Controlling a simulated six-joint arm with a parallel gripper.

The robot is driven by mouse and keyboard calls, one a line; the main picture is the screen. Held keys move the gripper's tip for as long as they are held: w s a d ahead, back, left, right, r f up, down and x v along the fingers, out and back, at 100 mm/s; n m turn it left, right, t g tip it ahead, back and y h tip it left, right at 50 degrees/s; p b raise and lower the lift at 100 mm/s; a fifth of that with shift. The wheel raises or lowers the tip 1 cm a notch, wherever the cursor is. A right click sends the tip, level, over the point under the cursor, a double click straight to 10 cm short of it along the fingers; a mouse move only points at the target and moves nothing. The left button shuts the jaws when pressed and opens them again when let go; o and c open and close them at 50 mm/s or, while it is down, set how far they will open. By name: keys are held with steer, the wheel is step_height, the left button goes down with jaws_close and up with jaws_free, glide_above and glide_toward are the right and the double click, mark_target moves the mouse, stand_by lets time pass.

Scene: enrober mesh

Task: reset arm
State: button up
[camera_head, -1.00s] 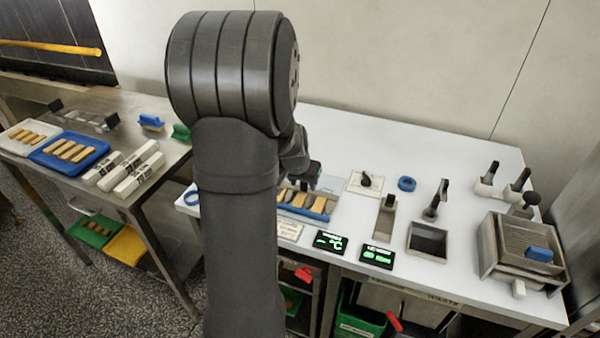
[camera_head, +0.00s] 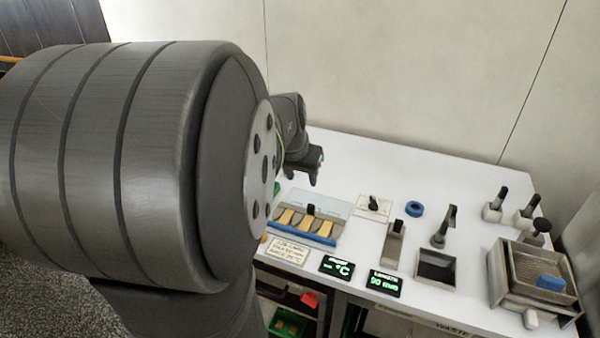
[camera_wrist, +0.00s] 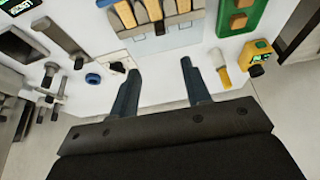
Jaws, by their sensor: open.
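My gripper (camera_head: 315,177) shows small in the head view, raised above the back left part of the white table, partly behind my own arm. In the wrist view its two dark fingers (camera_wrist: 158,88) stand wide apart with nothing between them. Below and ahead of them is the white tabletop. My arm's large grey joint covers the left half of the head view and hides what lies behind it.
On the white table (camera_head: 465,205) are a blue-edged tray (camera_head: 295,238) with tan bars, a blue ring (camera_head: 414,209), a dark square well (camera_head: 436,267) and a metal box (camera_head: 510,270) with a blue block (camera_head: 550,283). A yellow device (camera_wrist: 258,52) shows in the wrist view.

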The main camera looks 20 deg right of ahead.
mark_target(310, 206)
steer(key=shift+s+a+r, duration=0.1)
steer(key=shift+r, duration=0.2)
steer(key=x, duration=1.7)
steer(key=shift+f, duration=0.2)
steer(key=shift+r, duration=0.1)
